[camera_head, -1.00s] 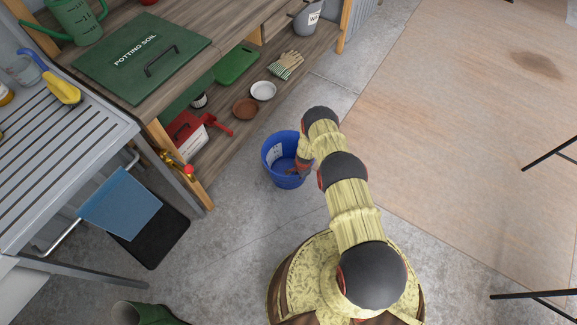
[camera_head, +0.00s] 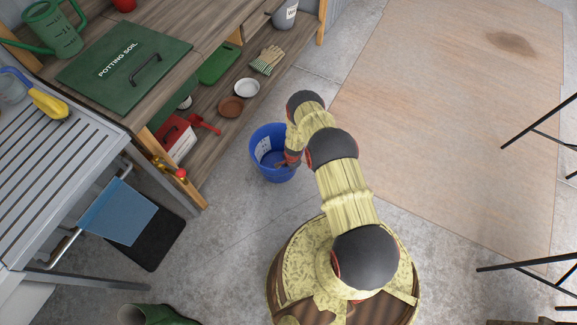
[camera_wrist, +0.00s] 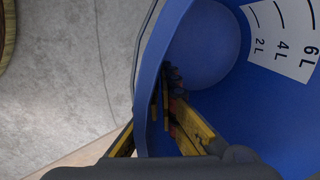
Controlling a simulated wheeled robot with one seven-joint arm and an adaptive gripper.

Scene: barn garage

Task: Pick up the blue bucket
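The blue bucket (camera_head: 258,150) stands upright on the concrete floor in the head view, left of my arm. My gripper (camera_head: 288,162) is at the bucket's right side, with its end reaching down into it. In the wrist view the bucket (camera_wrist: 285,110) fills the right half, with its white litre scale inside. My gripper (camera_wrist: 165,95) straddles the bucket wall there, one yellow finger outside and one inside. The fingers look closed on the wall. The outer fingertip is largely hidden by the wall. A thin wire handle runs along the bucket's outer side.
A wooden potting bench (camera_head: 190,45) stands behind left, with a terracotta saucer (camera_head: 231,106), white saucer (camera_head: 247,88) and gloves (camera_head: 268,60) on its lower shelf. A slatted grey table (camera_head: 60,150) is at left. A green boot (camera_head: 150,314) lies near the front. Floor right is mostly clear.

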